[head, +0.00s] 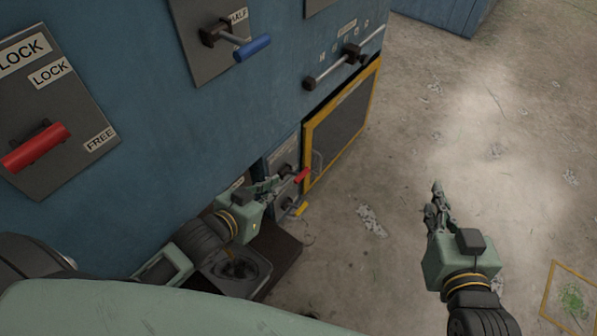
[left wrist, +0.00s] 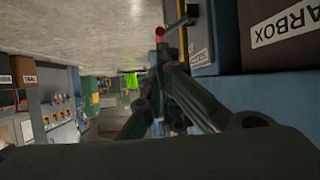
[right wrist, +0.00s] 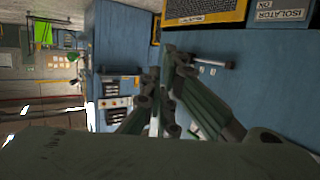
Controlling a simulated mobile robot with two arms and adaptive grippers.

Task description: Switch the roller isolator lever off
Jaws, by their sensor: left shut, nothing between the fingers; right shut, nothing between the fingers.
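A low grey panel (head: 283,153) at the cabinet's lower corner carries a red-handled lever (head: 301,175) and a yellow-handled lever (head: 300,208). Their labels are unreadable in the head view, so I cannot tell which is the roller isolator. My left gripper (head: 275,184) is shut and empty, its fingertips close to the red handle; contact is unclear. In the left wrist view a red handle end (left wrist: 160,32) shows just beyond the fingertips (left wrist: 165,48). My right gripper (head: 437,194) is shut and empty over open floor. A label reading "ISOLATOR ON" (right wrist: 280,14) shows in the right wrist view.
The blue cabinet (head: 140,130) also carries a big red LOCK/FREE lever (head: 36,147), a blue-handled lever (head: 252,47) and a black-ended bar handle (head: 332,70). A yellow-framed mesh panel (head: 341,125) stands beside the low panel.

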